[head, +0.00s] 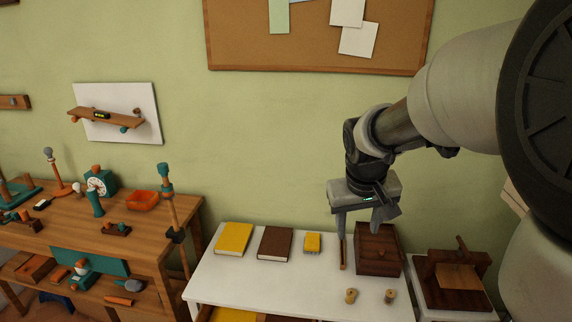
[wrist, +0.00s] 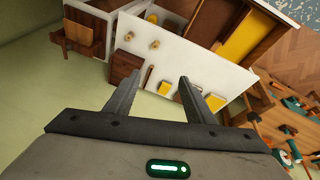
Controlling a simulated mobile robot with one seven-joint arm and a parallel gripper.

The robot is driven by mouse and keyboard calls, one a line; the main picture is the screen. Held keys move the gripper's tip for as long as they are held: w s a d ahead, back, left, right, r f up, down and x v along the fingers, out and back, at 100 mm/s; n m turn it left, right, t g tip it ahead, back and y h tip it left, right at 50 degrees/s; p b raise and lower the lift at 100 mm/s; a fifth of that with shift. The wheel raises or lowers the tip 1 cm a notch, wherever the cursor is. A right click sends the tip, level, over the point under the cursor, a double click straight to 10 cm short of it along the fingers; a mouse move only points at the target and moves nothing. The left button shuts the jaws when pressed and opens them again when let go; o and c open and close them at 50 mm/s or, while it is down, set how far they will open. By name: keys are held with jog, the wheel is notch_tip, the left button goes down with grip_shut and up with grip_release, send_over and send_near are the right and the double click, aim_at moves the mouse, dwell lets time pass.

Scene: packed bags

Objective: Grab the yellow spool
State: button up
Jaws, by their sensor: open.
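Two small yellowish-tan spool-like pieces stand on the front of the white table (head: 254,281). The left spool (head: 350,296) looks a little more yellow than the right spool (head: 390,297). In the wrist view the left one also shows (wrist: 155,44), and so does the right one (wrist: 129,36). I cannot tell for sure which is the yellow spool. My gripper (head: 358,229) is open and empty, above the back of the table, behind and above both spools. In the wrist view its two fingers (wrist: 158,80) are spread wide, with both spools beyond them.
A dark wooden box (head: 378,251) and a thin wooden strip (head: 343,254) lie near the gripper. The table's front left is clear.

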jog(key=w+d+f+b, duration=0.2)
jog(key=w+f, duration=0.2)
jog(key=f, duration=0.4)
jog(key=w+d+f+y+b, duration=0.1)
jog(key=w+d+f+b, duration=0.2)
jog(key=f, duration=0.4)
jog(key=w+d+f+b, duration=0.1)
jog(key=w+d+f, duration=0.1)
jog(key=w+f, duration=0.45)
jog(key=b, duration=0.3)
send_over(351, 292)
jog(key=shift+g+y, duration=0.3)
jog(key=f, duration=1.8)
jog(key=shift+s+d+f, duration=0.2)
jog(key=shift+s+f, duration=0.1)
jog(key=shift+s, duration=0.05)
jog(key=x, duration=0.3)
jog(key=s+b+x, duration=0.1)
jog(key=shift+w+a+f, duration=0.15)
jog(key=shift+f, duration=0.4)
jog(key=shift+w+f, duration=0.2)
jog(key=shift+f, duration=0.25)
jog(key=shift+c, duration=0.4)
jog(key=shift+r, duration=0.1)
jog(key=c, duration=1.1)
